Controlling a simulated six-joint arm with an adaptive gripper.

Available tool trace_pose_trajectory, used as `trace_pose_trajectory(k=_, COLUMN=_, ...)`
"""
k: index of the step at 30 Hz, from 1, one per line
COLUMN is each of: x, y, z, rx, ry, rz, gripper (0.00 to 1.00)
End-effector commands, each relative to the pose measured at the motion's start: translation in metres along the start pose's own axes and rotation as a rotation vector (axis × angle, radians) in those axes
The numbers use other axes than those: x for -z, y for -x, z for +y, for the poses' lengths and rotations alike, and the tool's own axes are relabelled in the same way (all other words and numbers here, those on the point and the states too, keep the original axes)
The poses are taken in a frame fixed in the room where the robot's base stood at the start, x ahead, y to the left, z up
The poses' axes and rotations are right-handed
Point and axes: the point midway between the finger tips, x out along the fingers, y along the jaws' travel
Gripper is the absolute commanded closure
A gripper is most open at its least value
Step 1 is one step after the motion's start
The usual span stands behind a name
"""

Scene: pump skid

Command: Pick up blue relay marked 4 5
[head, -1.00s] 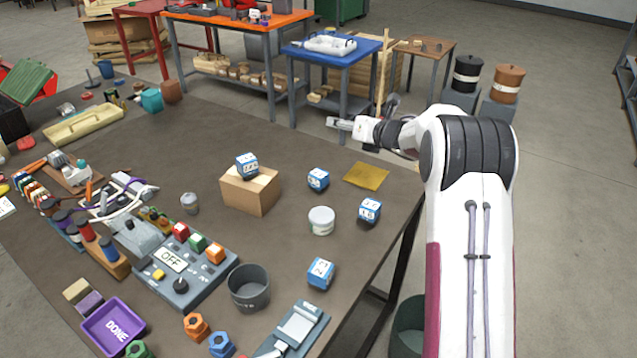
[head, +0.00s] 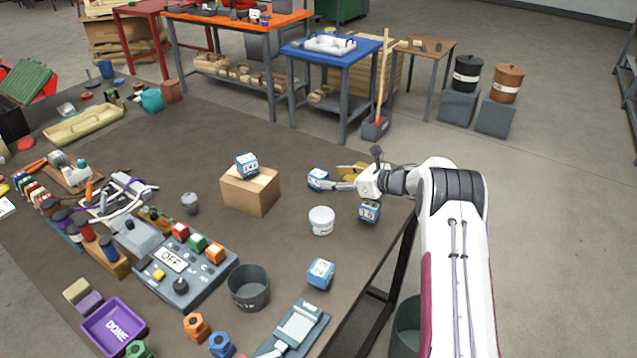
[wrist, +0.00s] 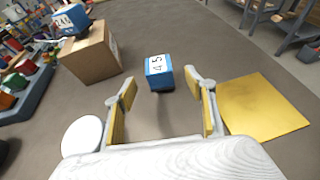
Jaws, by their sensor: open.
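In the wrist view a blue relay with a white label marked 4 5 (wrist: 159,73) sits on the table, ahead of and between the open fingers of my gripper (wrist: 160,95). The same relay (head: 317,178) shows in the head view right of the cardboard box. My gripper (head: 338,186) is close to it on its right, with nothing between the fingers. Another blue relay (head: 247,165) sits on top of the box. One more (head: 369,212) is below my wrist, and another (head: 320,273) lies nearer the front; I cannot read their labels surely.
The cardboard box (head: 250,190) stands left of the relay. A white round tub (head: 321,220) is in front of it. A yellow sheet (wrist: 262,104) lies flat to the right. A control panel (head: 180,265) and a grey bin (head: 249,288) are further left. Bare table surrounds the relay.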

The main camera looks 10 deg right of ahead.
Motion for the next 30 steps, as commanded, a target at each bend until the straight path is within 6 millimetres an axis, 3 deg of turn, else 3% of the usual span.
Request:
trace_pose_trajectory(k=8, x=0.0, y=-0.003, z=0.0, rx=0.001, ry=-0.001, rz=0.0, gripper=0.45)
trace_pose_trajectory(k=19, x=0.0, y=-0.025, z=0.0, rx=0.001, ry=-0.002, rz=0.001, gripper=0.45)
trace_pose_trajectory(k=30, x=-0.001, y=-0.026, z=0.0, rx=0.002, ry=-0.003, rz=0.0, gripper=0.45)
